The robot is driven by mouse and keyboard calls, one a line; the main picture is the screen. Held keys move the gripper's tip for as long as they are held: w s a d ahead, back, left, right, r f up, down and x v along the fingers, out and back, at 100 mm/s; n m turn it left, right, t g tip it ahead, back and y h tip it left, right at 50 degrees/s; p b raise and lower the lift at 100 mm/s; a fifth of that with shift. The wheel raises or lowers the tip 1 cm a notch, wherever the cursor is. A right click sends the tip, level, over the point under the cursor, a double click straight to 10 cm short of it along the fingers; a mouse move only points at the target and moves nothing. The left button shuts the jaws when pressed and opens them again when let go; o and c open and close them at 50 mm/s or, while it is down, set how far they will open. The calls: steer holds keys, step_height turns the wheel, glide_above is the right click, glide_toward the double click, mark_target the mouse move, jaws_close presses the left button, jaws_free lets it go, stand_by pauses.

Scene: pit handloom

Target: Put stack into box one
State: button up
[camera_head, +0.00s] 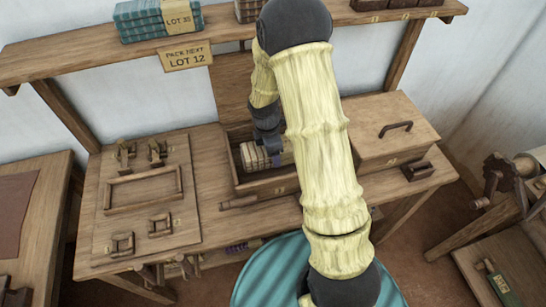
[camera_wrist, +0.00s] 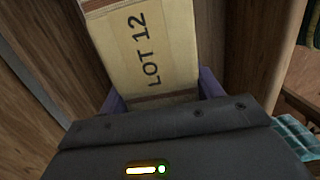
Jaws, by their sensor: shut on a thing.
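The stack (camera_head: 254,154) is a cream-wrapped bundle with brown bands, and its label reads LOT 12 in the wrist view (camera_wrist: 145,48). My gripper (camera_head: 271,151) is shut on it, with a purple finger on each side in the wrist view (camera_wrist: 160,97). The stack is at the open wooden box (camera_head: 265,188) in the middle of the table, within its walls as seen from the head. Whether it touches the floor I cannot tell. The box's lid (camera_head: 226,82) stands raised behind it. The mark on its front is too small to read. My arm hides its right part.
A lidded box (camera_head: 392,130) with a dark handle is shut at the right. A wooden tool board (camera_head: 146,190) lies at the left. A shelf (camera_head: 100,57) above holds teal bundles (camera_head: 157,20) marked LOT 35. A sign (camera_head: 185,57) reads PACK NEXT LOT 12.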

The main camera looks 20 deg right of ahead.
steer(key=shift+f, duration=1.85)
steer(key=shift+f, duration=0.15)
steer(key=o, duration=1.1)
steer(key=shift+c, duration=0.2)
steer(key=shift+r, duration=0.65)
steer(key=r, duration=0.3)
steer(key=a+r, duration=0.1)
steer(key=r, duration=0.7)
steer(key=shift+a, duration=0.25)
steer(key=shift+s, duration=0.1)
